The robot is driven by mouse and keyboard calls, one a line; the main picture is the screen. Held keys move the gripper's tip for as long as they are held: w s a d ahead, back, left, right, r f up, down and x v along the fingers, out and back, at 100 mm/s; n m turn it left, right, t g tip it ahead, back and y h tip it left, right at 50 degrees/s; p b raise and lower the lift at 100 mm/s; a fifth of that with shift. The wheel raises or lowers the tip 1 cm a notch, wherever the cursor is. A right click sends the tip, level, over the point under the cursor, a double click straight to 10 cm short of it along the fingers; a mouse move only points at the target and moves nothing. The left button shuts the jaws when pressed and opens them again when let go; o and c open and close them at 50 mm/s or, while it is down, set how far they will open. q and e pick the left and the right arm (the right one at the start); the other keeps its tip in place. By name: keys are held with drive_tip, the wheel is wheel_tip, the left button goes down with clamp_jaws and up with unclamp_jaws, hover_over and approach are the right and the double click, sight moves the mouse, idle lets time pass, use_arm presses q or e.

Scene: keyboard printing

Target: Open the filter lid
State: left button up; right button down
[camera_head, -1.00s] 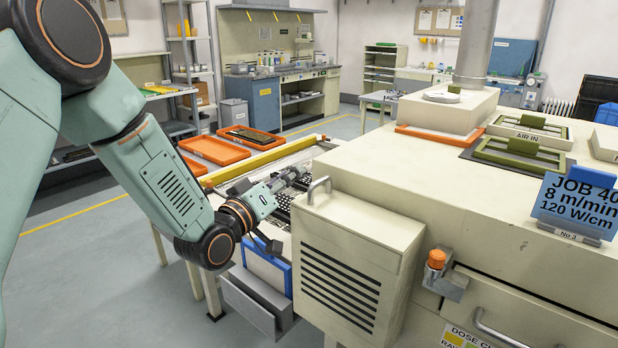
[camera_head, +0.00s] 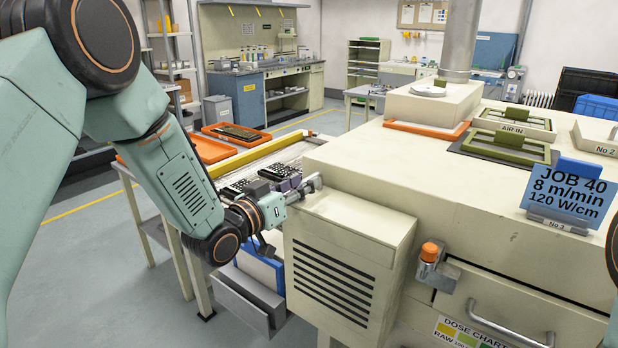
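A cream box with dark louvre slots (camera_head: 332,284) is fixed to the side of the large cream machine. Its top cover (camera_head: 355,222) lies flat and looks shut; no label marks it as the filter lid. My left gripper (camera_head: 308,187) is at the box's top left edge, where the metal handle is. The fingertips overlap the handle, so I cannot tell whether they are around it or beside it, or how far they are open. My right gripper is not in view.
Green-handled frames (camera_head: 507,148) lie on the machine's top, near a blue JOB 40 sign (camera_head: 567,194). An orange-topped knob (camera_head: 429,252) sticks out right of the box. A conveyor with black keyboard pieces (camera_head: 280,172) lies behind my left gripper. Open floor is at left.

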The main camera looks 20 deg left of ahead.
sight(312, 175)
use_arm(q)
drive_tip(key=x, duration=0.3)
drive_tip(key=shift+w+d, duration=0.1)
drive_tip(key=shift+w, duration=0.1)
drive_tip(key=shift+w+d, duration=0.3)
drive_tip(key=shift+d, duration=0.1)
drive_tip(key=shift+s+a, duration=0.2)
drive_tip(key=shift+a, duration=0.3)
drive_tip(key=shift+c, duration=1.2)
drive_tip(key=shift+w+d, duration=0.15)
drive_tip(key=shift+d, duration=0.2)
drive_tip(key=c, duration=0.4)
drive_tip(key=shift+a+f, duration=0.1)
drive_tip(key=shift+a, duration=0.1)
clamp_jaws()
